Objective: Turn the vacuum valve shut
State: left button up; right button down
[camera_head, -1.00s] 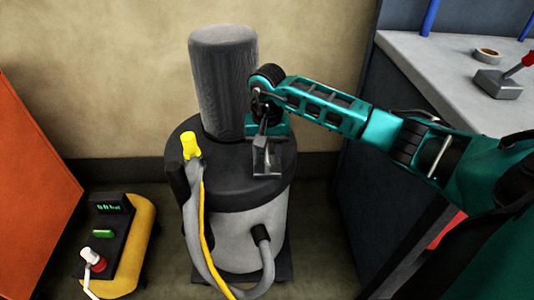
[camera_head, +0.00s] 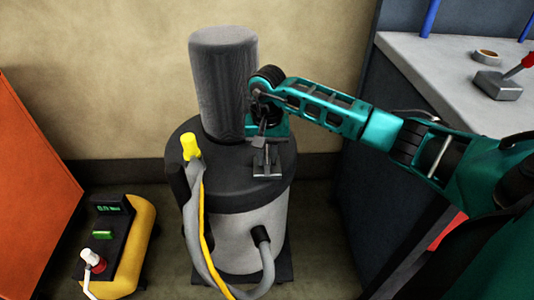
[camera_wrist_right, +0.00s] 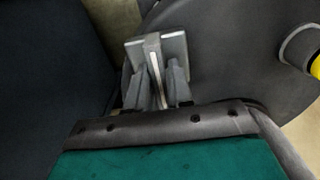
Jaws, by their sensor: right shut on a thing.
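A grey and black drum-shaped vacuum unit (camera_head: 235,190) stands upright on the floor, with a tall dark cylinder (camera_head: 223,85) on its lid. My right gripper (camera_head: 267,162) is over the right side of the black lid. In the right wrist view it is shut on a narrow grey lever (camera_wrist_right: 153,62), which shows as a pale strip between its two flat pads. My left gripper is in neither view.
A yellow hose end (camera_head: 190,146) and grey hose rise left of the gripper. An orange panel (camera_head: 30,190) stands left; a grey bench (camera_head: 445,75) stands right.

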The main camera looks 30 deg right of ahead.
jog(key=m, duration=0.4)
jog(key=shift+p, duration=0.3)
jog(key=m+p, duration=0.1)
jog(key=m, duration=0.3)
jog(key=shift+r+m, duration=0.1)
jog(key=shift+m, duration=0.3)
jog(key=m+p, duration=0.1)
jog(key=m, duration=0.3)
jog(key=shift+m, duration=0.3)
jog(key=m+p, duration=0.1)
jog(key=m, duration=0.3)
jog(key=shift+m, duration=0.3)
jog(key=c, duration=1.1)
grip_release()
